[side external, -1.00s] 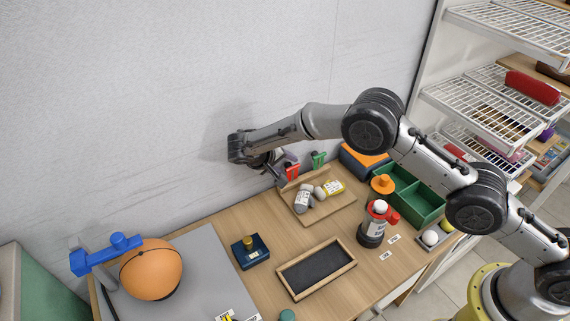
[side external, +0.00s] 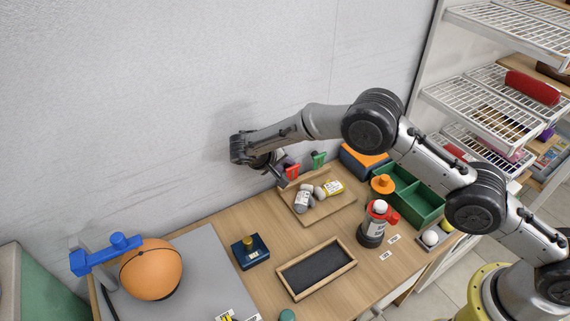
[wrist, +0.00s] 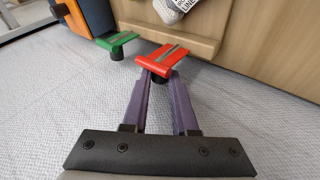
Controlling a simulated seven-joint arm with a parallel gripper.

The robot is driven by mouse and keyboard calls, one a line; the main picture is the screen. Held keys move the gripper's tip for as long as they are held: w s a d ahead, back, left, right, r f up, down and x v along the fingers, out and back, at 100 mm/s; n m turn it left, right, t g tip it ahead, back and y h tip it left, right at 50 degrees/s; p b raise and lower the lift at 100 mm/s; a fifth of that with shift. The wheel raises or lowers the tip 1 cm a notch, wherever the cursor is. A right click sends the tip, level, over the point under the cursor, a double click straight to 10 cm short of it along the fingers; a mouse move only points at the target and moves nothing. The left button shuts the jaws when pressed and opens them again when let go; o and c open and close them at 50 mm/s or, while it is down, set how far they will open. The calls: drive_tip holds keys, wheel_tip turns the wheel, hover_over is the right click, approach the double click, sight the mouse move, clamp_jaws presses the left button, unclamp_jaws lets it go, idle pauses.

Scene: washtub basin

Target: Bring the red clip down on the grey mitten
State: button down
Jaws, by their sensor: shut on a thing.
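The red clip (side external: 292,170) is at the back edge of the wooden tray, by the wall, and also shows in the wrist view (wrist: 165,60). My gripper (wrist: 158,77) is shut on it, its two purple fingers closing at the clip's dark lower part. In the side view my gripper (side external: 280,172) comes in from the left, partly hidden behind my wrist. The grey mitten (side external: 303,199) lies on the tray, in front of the clip and apart from it. Its white label shows at the top of the wrist view (wrist: 182,6).
A green clip (side external: 318,159) is right of the red one. An orange-topped blue box (side external: 362,158) and green bin (side external: 424,207) stand to the right. The wall is close behind my gripper.

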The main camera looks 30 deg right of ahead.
drive_tip(key=shift+s, duration=0.15)
drive_tip(key=shift+s+r+m+t, duration=0.15)
drive_tip(key=shift+s+m+t, duration=0.15)
drive_tip(key=shift+s+t, duration=0.35)
drive_tip(key=shift+s+m+t, duration=0.5)
drive_tip(key=shift+t, duration=0.75)
drive_tip(key=shift+s+f+m+t+h, duration=0.25)
drive_tip(key=shift+s+m+t+h, duration=0.3)
drive_tip(key=shift+t, duration=0.45)
drive_tip(key=shift+s+a+f+m+t+h, duration=0.1)
drive_tip(key=shift+s+f+m+t+h, duration=0.1)
drive_tip(key=shift+s+m+t, duration=0.35)
drive_tip(key=shift+s+f+m+t+h, duration=0.2)
drive_tip(key=shift+m+t, duration=0.1)
drive_tip(key=shift+t, duration=0.35)
drive_tip(key=c, duration=0.7)
unclamp_jaws()
